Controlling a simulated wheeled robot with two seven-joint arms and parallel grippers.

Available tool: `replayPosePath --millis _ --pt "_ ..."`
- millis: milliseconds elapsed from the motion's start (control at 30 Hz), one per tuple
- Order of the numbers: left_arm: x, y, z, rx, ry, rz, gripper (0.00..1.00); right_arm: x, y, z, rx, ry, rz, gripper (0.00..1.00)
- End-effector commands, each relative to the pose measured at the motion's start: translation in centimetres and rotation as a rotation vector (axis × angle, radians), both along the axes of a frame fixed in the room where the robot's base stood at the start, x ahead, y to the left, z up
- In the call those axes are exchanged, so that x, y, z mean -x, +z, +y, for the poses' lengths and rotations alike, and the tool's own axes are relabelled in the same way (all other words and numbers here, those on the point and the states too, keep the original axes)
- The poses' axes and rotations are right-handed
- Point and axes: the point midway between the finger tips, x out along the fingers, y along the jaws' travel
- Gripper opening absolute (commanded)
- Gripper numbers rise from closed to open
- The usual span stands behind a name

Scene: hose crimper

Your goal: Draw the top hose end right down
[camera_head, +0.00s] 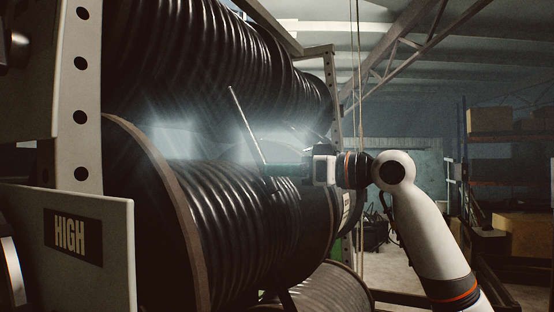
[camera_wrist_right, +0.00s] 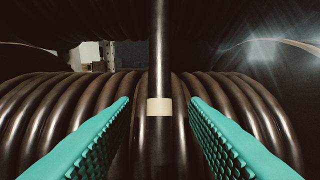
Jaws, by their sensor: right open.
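The top hose end (camera_head: 248,125) shows in the head view as a thin dark length slanting down across the front of the reels. In the right wrist view the hose (camera_wrist_right: 160,50) runs upright through the middle, with a cream band (camera_wrist_right: 160,107) around it. My right gripper (camera_head: 283,170) reaches in from the right in the head view. In the wrist view its teal fingers (camera_wrist_right: 159,98) are open, one on each side of the hose, with a gap on both sides. My left gripper is not in view.
A large upper reel (camera_head: 185,60) and a lower reel (camera_head: 235,220) of black hose fill the rack. Another coil (camera_head: 325,290) lies below. A HIGH sign plate (camera_head: 110,215) stands at front left. Shelves with boxes (camera_head: 522,235) stand at the right.

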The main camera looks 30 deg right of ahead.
Motion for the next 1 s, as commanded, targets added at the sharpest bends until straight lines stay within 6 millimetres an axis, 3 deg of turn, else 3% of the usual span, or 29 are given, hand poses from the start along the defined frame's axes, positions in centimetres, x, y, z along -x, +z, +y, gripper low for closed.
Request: replayPosePath --millis 167,467,700,1000 --pt "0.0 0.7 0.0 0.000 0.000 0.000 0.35 -1.2 0.1 0.7 0.000 0.000 0.000 0.40" --pt "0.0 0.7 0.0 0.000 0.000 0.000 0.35 -1.3 -0.1 0.8 0.000 -0.001 0.000 0.40" --pt "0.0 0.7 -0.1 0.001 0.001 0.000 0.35 -1.3 -0.1 0.8 0.001 -0.001 -0.001 0.01" --pt "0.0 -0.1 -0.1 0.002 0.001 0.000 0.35 -1.1 -0.9 0.6 0.001 -0.001 0.001 0.00"
